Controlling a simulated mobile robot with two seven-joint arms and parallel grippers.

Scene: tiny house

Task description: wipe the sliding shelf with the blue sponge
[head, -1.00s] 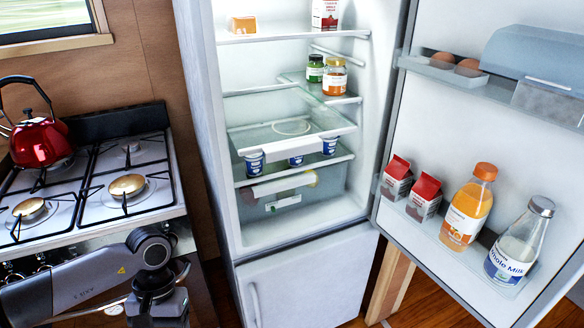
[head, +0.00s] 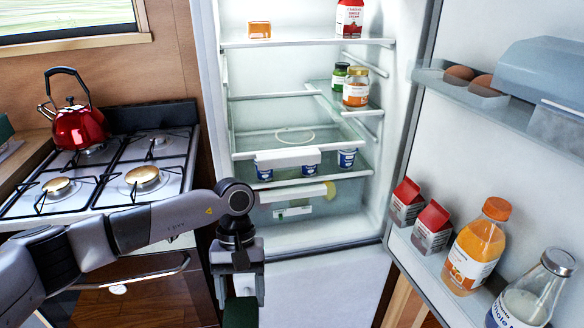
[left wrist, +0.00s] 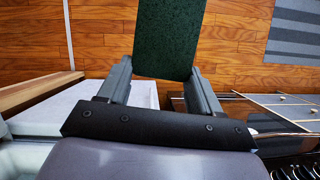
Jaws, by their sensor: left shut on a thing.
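The sliding shelf (head: 262,142) is a glass shelf with a white front piece, pulled partly forward in the open fridge. A pale ring mark (head: 295,135) shows on its surface, which is otherwise bare. My left gripper (head: 240,285) hangs low in front of the fridge's left side, below the shelf and apart from it. It is shut on the sponge (left wrist: 170,40), a flat block whose visible face is dark green in the left wrist view; no blue side shows. In the head view only a sliver of it appears at the bottom edge. My right gripper is out of view.
Blue-and-white cups (head: 311,163) stand under the sliding shelf, and jars (head: 356,87) stand behind it at right. The open fridge door (head: 480,130) holds cartons and bottles on the right. A stove (head: 100,190) with a red kettle (head: 80,127) is at left.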

